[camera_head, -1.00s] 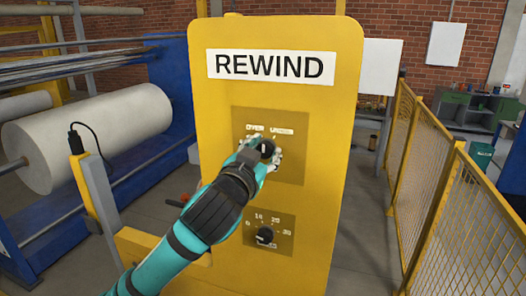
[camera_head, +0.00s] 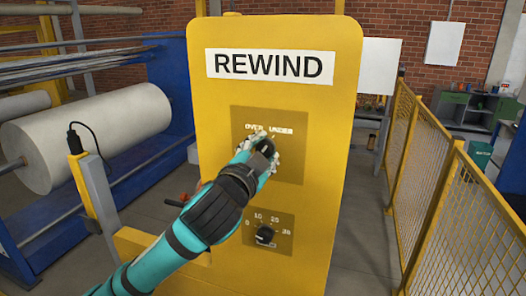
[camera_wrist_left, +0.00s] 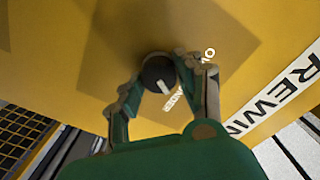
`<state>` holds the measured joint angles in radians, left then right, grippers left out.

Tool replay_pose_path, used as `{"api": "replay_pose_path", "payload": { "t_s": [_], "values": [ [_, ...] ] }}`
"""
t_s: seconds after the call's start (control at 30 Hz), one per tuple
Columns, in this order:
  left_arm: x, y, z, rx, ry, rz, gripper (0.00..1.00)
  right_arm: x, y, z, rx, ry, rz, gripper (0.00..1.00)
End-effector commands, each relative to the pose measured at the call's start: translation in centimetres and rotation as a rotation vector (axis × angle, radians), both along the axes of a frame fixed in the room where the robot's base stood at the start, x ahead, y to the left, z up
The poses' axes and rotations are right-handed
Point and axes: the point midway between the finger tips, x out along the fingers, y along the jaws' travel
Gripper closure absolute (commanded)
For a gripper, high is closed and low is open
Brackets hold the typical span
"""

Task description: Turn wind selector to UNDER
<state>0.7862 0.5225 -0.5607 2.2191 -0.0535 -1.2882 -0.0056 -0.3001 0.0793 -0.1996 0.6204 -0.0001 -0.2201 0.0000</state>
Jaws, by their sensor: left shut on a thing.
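The wind selector (camera_head: 266,147) is a round black knob with a pale pointer mark, on a darker plate on the yellow REWIND panel (camera_head: 215,120). The labels OVER and UNDER sit above it in the head view. My left gripper (camera_head: 262,156) is shut on the knob and partly hides it. In the left wrist view, the knob (camera_wrist_left: 157,73) sits between the two fingers of the left gripper (camera_wrist_left: 160,84), its pale pointer toward the lower right, near the partly hidden lettering. My right gripper is not in view.
A second black knob (camera_head: 264,235) with a number scale sits below on the panel. A large white roll (camera_head: 90,135) in a blue machine is at left. A yellow mesh fence (camera_head: 460,215) stands at right. Bare floor lies between panel and fence.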

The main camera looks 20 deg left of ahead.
Motion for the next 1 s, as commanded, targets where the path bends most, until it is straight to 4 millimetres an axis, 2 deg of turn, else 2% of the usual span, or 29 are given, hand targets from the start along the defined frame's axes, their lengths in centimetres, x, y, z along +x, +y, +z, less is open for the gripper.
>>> {"api": "replay_pose_path", "payload": {
  "t_s": [0.27, 0.3, 0.47, 0.77, 0.87, 1.0],
  "values": [
    [0.0, 0.0, 0.0, 0.003, 0.0, 0.0, 0.96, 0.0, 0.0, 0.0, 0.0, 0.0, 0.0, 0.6],
    [0.0, 0.0, 0.0, 0.003, 0.0, 0.0, 0.63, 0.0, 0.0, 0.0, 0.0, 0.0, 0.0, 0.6],
    [0.0, 0.0, 0.0, 0.002, 0.0, 0.0, 0.42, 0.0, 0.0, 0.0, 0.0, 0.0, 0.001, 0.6],
    [-0.2, 0.0, 0.0, 0.001, 0.0, 0.0, 0.41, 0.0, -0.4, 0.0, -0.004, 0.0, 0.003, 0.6],
    [-1.1, 0.0, 0.0, 0.001, -0.001, -0.002, 0.41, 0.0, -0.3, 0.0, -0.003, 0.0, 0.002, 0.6],
    [-3.4, 0.1, 0.0, 0.001, -0.002, -0.003, 0.41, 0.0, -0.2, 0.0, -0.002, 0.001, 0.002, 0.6]
  ]
}}
